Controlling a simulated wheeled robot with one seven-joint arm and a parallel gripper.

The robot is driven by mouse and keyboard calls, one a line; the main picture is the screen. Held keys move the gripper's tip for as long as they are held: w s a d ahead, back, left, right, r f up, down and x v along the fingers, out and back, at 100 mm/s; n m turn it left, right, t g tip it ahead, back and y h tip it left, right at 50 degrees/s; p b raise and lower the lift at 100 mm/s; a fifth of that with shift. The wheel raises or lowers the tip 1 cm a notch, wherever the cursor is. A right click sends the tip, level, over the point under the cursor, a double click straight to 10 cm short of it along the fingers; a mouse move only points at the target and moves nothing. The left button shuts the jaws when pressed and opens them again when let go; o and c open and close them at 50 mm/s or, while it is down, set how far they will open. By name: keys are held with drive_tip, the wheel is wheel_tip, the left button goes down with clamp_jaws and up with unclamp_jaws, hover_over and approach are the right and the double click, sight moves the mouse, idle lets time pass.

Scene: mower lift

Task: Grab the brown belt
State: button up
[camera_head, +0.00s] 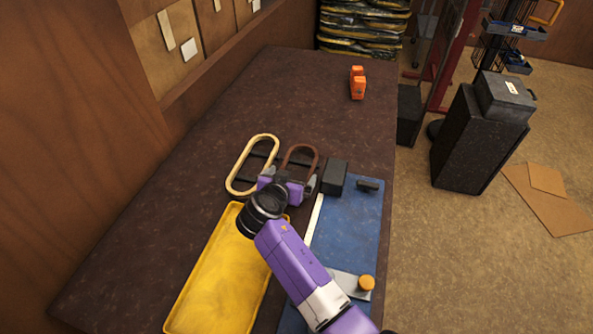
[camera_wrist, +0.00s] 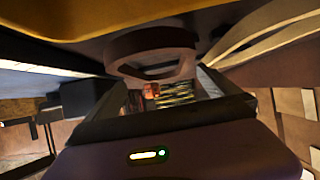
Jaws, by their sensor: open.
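The brown belt (camera_head: 301,148) is an upright-looking oval loop at a dark rack on the workbench, just right of a cream belt (camera_head: 252,160). My gripper (camera_head: 290,178) is open at the lower part of the brown belt, and my wrist hides that part. In the wrist view the brown belt (camera_wrist: 150,42) shows close in front, between or just beyond the open fingers. I cannot tell whether the fingers touch it. The cream belt also shows at the upper right of the wrist view (camera_wrist: 268,30).
A yellow tray (camera_head: 205,290) lies left of my arm. A blue mat (camera_head: 350,235) with a black block (camera_head: 335,177) lies to the right. An orange object (camera_head: 357,83) stands at the far end of the dark workbench (camera_head: 250,100), whose far middle is clear.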

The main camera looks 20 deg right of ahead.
drive_tip(key=shift+x, duration=1.75)
drive_tip(key=shift+c, duration=0.4)
drive_tip(key=shift+s, duration=0.1)
drive_tip(key=c, duration=1.1)
drive_tip(key=shift+r, duration=0.2)
